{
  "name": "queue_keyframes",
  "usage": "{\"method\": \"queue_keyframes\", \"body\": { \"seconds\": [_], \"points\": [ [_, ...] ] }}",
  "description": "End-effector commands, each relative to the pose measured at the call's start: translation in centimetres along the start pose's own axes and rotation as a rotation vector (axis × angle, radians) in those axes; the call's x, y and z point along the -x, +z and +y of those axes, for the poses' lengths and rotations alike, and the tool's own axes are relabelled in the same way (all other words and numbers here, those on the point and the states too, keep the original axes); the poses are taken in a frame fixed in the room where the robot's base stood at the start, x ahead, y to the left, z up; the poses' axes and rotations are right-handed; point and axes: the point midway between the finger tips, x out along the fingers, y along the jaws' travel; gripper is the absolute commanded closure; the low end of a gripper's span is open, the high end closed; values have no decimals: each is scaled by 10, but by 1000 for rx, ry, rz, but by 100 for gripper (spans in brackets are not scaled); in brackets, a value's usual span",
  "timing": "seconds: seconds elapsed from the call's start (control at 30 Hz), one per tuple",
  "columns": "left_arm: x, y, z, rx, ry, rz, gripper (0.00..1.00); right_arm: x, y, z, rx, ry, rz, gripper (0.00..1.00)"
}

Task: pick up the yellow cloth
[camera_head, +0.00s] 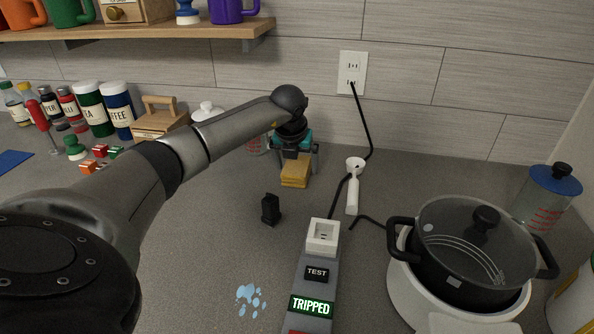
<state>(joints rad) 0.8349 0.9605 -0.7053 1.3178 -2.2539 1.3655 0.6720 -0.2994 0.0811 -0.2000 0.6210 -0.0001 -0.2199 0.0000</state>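The yellow cloth (296,172) is a small folded block on the grey counter near the back wall, right of centre-left. My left arm reaches in from the left and bends down over it. My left gripper (297,160) points down at the cloth, its dark fingers spread to either side. The fingers look wider apart than the cloth, and I see no clear grip on it. The gripper's body hides part of the cloth's far side. My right gripper is not in view.
A small black object (270,209), a white-handled tool (353,187) and a power strip (313,276) reading "TRIPPED" lie nearby. A lidded black pot (462,262) stands at the right. A wooden box (160,122) and jars crowd the left. Blue spots (251,297) mark the front counter.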

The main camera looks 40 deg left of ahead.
Motion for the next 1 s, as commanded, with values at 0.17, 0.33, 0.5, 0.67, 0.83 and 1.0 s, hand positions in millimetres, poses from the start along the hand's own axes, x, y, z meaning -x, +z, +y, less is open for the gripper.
{"method": "queue_keyframes", "body": {
  "seconds": [0.17, 0.33, 0.5, 0.67, 0.83, 1.0],
  "points": [
    [0, 0, 0, 0, 0, 0, 17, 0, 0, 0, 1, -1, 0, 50],
    [0, 0, 0, 0, 0, 0, 36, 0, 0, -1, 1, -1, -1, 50],
    [0, 0, 0, 0, 0, 0, 55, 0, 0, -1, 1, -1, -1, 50],
    [0, 0, 0, 0, 0, 0, 73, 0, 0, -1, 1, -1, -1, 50],
    [0, 0, 0, 0, 0, -1, 76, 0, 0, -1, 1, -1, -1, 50],
    [3, 2, 0, 0, -1, -2, 76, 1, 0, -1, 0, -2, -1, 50]
  ]
}}
